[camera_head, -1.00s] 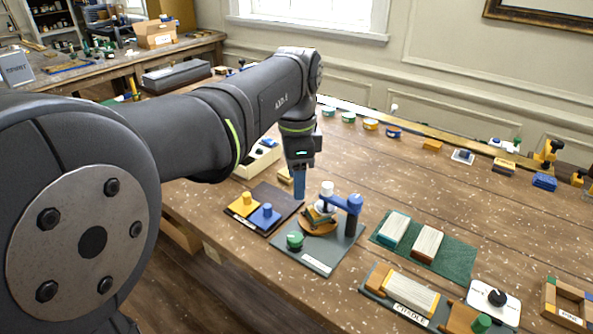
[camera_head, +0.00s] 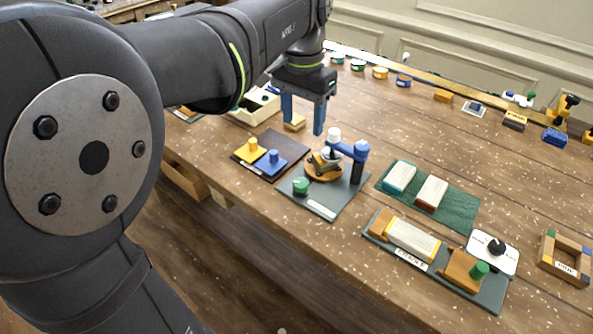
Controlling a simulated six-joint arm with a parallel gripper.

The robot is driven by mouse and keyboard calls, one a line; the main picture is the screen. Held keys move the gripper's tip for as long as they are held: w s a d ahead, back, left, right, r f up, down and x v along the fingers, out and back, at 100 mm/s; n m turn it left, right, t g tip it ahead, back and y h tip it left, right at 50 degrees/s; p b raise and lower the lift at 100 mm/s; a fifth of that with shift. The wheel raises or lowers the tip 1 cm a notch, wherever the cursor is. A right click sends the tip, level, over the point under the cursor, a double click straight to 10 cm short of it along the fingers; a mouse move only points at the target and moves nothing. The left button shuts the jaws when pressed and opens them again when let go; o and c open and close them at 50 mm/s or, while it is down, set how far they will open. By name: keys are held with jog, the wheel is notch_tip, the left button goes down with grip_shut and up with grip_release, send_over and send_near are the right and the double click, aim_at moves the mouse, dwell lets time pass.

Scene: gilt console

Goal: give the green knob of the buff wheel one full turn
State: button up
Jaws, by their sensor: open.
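The green knob (camera_head: 301,186) stands on the front left of a grey board (camera_head: 330,205) with a white label. A blue post and arm (camera_head: 357,160) with a white cylinder (camera_head: 334,135) stands beside the wheel. My gripper (camera_head: 303,126) is open, its two blue fingers pointing down. It is behind and above the board, apart from the knob. Nothing is seen held; its exact height is unclear.
A dark board (camera_head: 278,142) with yellow and blue knobbed blocks lies left of the grey board. A small wooden block (camera_head: 295,123) shows between my fingers, apparently on the table. A green mat (camera_head: 440,208) with two blocks lies right. A cradle board (camera_head: 420,255) is in front right.

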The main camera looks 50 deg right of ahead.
aim_at(301, 182)
notch_tip(301, 182, down, 17)
jog(key=n, duration=0.8)
jog(key=shift+f+n, duration=0.2)
jog(key=shift+n, duration=0.1)
jog(key=shift+c, duration=0.4)
jog(key=c, duration=0.9)
